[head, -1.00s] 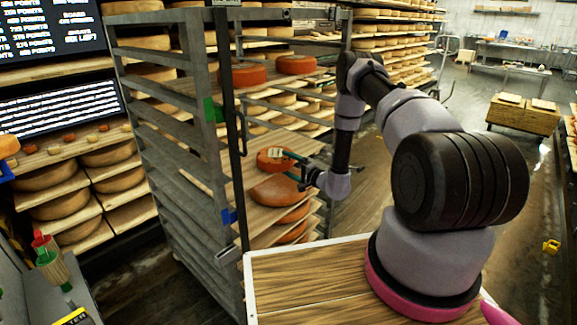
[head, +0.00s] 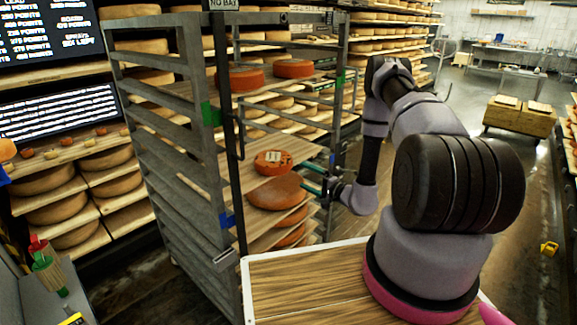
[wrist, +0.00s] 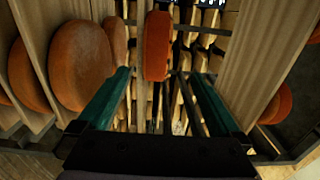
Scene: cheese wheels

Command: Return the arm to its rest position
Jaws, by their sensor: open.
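My arm reaches from the right toward the metal rack (head: 190,130). My gripper (head: 316,178) is open and empty, with its teal fingers pointing left at the rack's side. A small orange cheese wheel with a pale label (head: 272,162) lies flat on a wooden shelf board, left of the fingers and apart from them. A larger orange wheel (head: 277,192) lies just below it. In the wrist view, my open gripper (wrist: 157,76) has an orange wheel (wrist: 157,45) seen edge-on beyond the gap between its fingers.
Two red-orange wheels (head: 240,77) sit on a higher rack board. The rack's right front post (head: 336,120) stands close to my gripper. A wooden-topped surface (head: 310,285) lies below my arm. Open floor (head: 440,130) shows to the right, with a wooden crate (head: 520,116) further back.

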